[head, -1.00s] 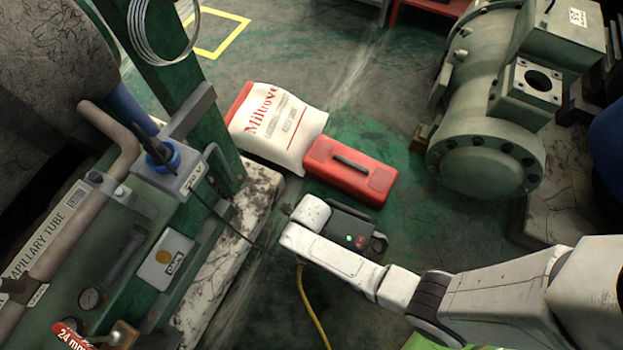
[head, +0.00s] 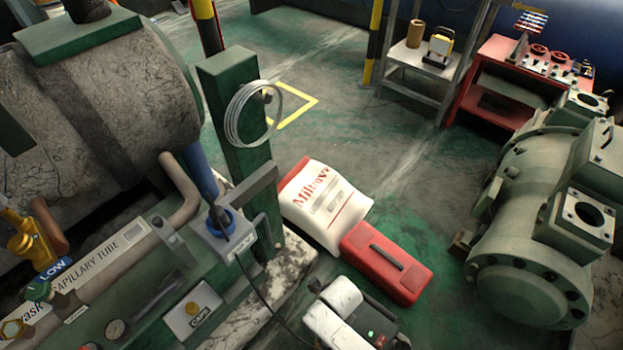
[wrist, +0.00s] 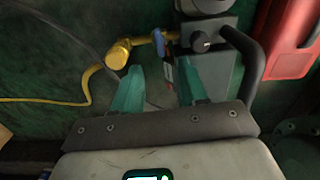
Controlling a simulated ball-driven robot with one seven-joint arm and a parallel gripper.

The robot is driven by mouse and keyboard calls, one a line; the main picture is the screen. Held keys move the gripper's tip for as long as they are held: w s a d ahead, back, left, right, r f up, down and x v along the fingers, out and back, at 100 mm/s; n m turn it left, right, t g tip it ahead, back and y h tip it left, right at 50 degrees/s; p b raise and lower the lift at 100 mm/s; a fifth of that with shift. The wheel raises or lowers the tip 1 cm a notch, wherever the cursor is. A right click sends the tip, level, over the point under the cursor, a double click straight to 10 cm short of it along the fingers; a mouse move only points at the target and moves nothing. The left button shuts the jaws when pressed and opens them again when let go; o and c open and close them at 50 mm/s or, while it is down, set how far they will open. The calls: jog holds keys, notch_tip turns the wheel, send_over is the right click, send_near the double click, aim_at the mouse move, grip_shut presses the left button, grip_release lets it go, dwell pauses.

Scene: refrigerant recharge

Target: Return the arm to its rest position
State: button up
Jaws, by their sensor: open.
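My gripper (wrist: 158,85) shows in the wrist view as two teal fingers standing apart, with nothing between them. Below and beyond the fingers are a grey device (wrist: 215,72) with a black handle and a yellow fitting (wrist: 118,54) with a yellow hose. A small blue and red piece shows between and beyond the fingers. In the head view, the white end of my arm (head: 338,310) is at the bottom edge, beside a dark box with green and red lights (head: 378,325). My fingers are hidden there.
A red toolbox (head: 385,262) and a white and red sack (head: 322,205) lie behind my arm. A green panel with gauges and a grey box (head: 222,238) is at left. A large green compressor (head: 530,240) stands at right. Open floor (head: 400,155) lies beyond.

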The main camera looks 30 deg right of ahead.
jog(key=s+d+r+n, duration=0.3)
jog(key=r+n, duration=0.5)
jog(key=n, duration=0.2)
jog(key=s+d+r+n+t, duration=0.1)
jog(key=s+d+r+n, duration=0.15)
jog(key=r+n, duration=0.75)
jog(key=s+d+r+n, duration=0.2)
jog(key=s+r+n, duration=0.2)
jog(key=r+n, duration=0.5)
notch_tip(320, 180, up, 19)
jog(key=n+p, duration=0.2)
jog(key=p, duration=1.8)
jog(key=shift+s+d+n+p, duration=0.2)
jog(key=shift+s+n+p, duration=0.1)
